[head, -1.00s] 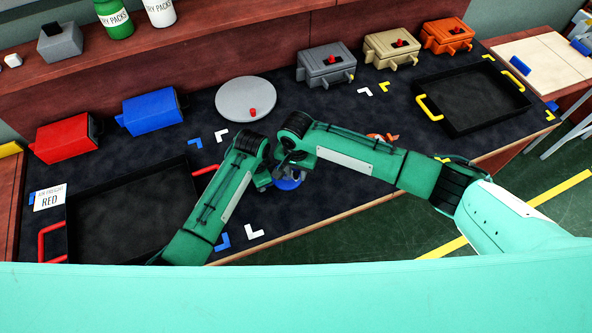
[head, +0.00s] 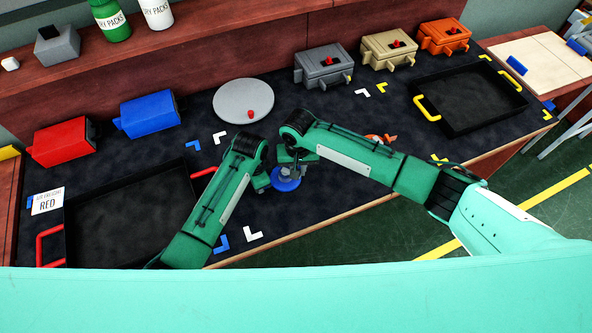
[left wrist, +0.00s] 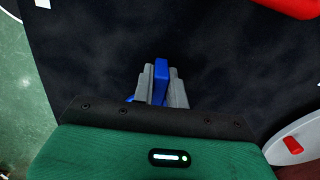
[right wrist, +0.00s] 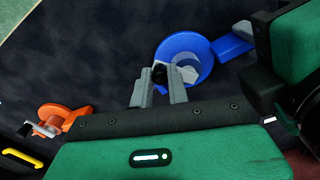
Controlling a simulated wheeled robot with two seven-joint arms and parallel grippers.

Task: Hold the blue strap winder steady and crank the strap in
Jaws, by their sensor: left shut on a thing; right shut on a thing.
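The blue strap winder (head: 286,183) is on the dark mat in front of me, partly covered by my grippers in the head view. In the right wrist view its round blue body (right wrist: 196,43) shows a pale grey centre, and its blue handle (right wrist: 233,45) reaches right. My left gripper (head: 268,184) is shut on this handle; the handle (left wrist: 161,78) stands between its fingers in the left wrist view. My right gripper (right wrist: 158,84) is shut on the dark crank knob (right wrist: 159,72) at the disc's edge. The strap cannot be made out.
An orange winder (right wrist: 62,117) lies right of my right gripper in the head view, partly behind my arm. A black tray with red handles (head: 130,215) is at left, another with yellow handles (head: 470,102) at right. A grey turntable (head: 243,100) stands behind my grippers.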

